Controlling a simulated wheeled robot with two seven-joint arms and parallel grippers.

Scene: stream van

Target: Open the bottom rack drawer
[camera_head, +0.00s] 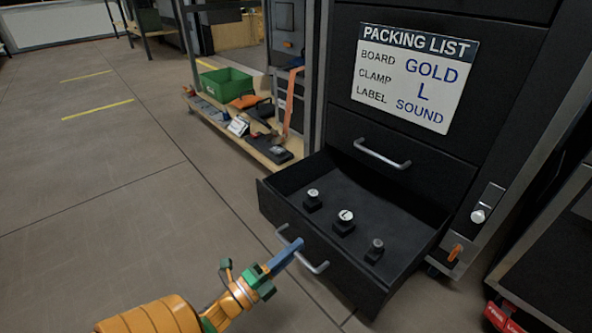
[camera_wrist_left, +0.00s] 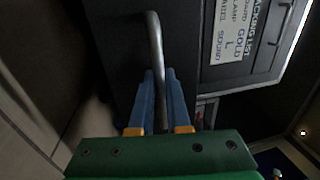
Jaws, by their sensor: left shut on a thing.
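The bottom rack drawer (camera_head: 350,276) is black and stands pulled out from the dark rack. Its silver bar handle (camera_head: 316,267) is on the drawer front and also shows in the left wrist view (camera_wrist_left: 154,40). My left gripper (camera_head: 296,246) has blue fingers, which are shut on this handle. In the left wrist view the fingers (camera_wrist_left: 160,85) lie on either side of the bar. Inside the drawer stand three small black clamps: one on the left (camera_head: 313,200), one marked L (camera_head: 344,221) and one on the right (camera_head: 375,251). My right gripper is not in view.
A closed drawer with a silver handle (camera_head: 382,154) is above. A packing list sign (camera_head: 416,76) is on the rack. A low shelf with a green bin (camera_head: 227,85) stands behind at the left. The floor (camera_head: 100,190) at the left is clear.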

